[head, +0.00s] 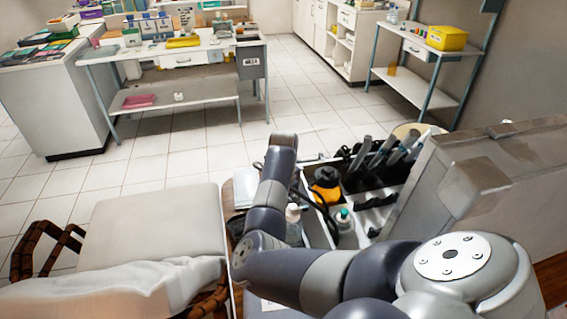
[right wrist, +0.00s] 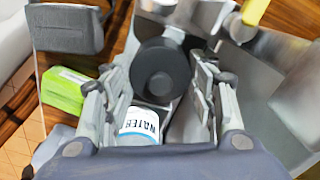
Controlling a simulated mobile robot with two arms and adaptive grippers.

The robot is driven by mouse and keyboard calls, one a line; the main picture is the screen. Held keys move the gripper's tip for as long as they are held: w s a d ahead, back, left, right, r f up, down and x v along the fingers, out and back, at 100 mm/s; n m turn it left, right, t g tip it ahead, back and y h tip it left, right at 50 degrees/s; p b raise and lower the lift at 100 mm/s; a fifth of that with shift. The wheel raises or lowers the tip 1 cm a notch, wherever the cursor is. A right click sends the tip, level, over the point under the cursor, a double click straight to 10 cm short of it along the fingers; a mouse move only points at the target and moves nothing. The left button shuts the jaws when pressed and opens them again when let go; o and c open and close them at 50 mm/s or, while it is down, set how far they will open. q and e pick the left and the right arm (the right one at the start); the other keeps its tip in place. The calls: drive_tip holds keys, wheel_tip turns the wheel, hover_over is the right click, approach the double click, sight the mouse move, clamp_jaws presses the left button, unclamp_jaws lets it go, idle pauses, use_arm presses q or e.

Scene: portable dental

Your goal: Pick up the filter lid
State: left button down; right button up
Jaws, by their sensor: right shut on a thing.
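The filter lid (right wrist: 162,72) is a round black disc with a raised centre knob, seen from above in the right wrist view. I cannot tell whether the lid is lifted clear of what lies beneath. My left gripper is not in view.
A bottle labelled WATER (right wrist: 139,126) stands close to the lid between my fingers. A green box (right wrist: 63,88) lies to the left. Dental handpieces (head: 385,150) stand in the unit, near a yellow-and-black item (head: 325,184) and teal-capped bottle (head: 343,219). A padded chair (head: 150,225) is left.

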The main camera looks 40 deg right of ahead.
wheel_tip(320, 180, up, 15)
drive_tip(key=shift+r+b, duration=0.1)
drive_tip(key=shift+b, duration=1.1)
drive_tip(key=shift+r, duration=1.05)
drive_tip(key=shift+a, duration=0.15)
